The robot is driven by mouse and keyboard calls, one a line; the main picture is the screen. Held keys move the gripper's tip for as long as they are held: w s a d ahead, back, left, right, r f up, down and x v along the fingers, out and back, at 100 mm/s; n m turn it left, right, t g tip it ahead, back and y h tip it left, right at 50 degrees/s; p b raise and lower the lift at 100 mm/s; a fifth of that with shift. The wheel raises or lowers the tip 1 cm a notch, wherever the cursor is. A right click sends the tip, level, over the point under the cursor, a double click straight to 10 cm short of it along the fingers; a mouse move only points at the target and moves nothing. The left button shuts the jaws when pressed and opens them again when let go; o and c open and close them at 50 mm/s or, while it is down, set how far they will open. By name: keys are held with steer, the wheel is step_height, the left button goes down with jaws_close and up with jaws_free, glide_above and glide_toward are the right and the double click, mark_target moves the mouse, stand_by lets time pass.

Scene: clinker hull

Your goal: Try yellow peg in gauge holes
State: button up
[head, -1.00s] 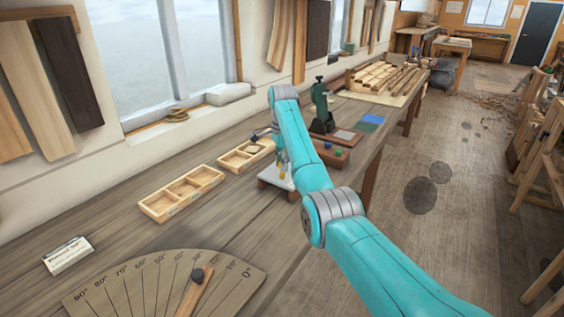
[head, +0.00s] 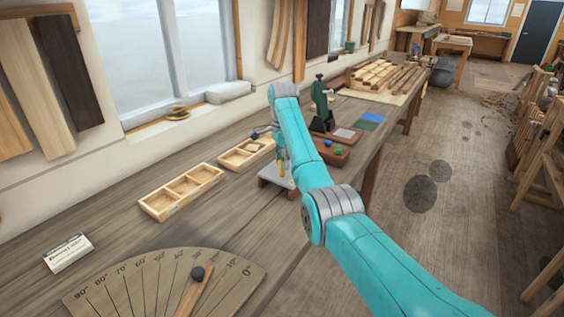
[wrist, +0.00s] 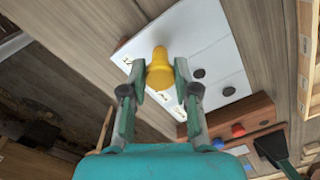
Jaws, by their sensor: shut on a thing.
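The yellow peg (wrist: 159,72) is between the fingertips of my gripper (wrist: 160,70), which is shut on it. The peg also shows small in the head view (head: 282,171), below my wrist. The white gauge plate (wrist: 181,36) lies under the peg, with dark round holes (wrist: 199,73) to the right of my fingers in the wrist view. The plate shows partly behind my arm in the head view (head: 268,181). The peg's lower end is hidden, so I cannot tell whether it is in a hole or above one.
A brown wooden block (wrist: 262,111) with red and blue pieces stands beside the plate. Wooden compartment trays (head: 181,192) lie along the bench to the left. A dark green tool (head: 321,105) stands behind.

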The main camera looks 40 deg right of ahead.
steer(key=shift+r, duration=1.35)
steer(key=shift+f, duration=0.1)
steer(key=shift+f, duration=0.95)
steer(key=shift+f, duration=0.45)
steer(key=shift+r, duration=0.15)
steer(key=shift+r, duration=1.35)
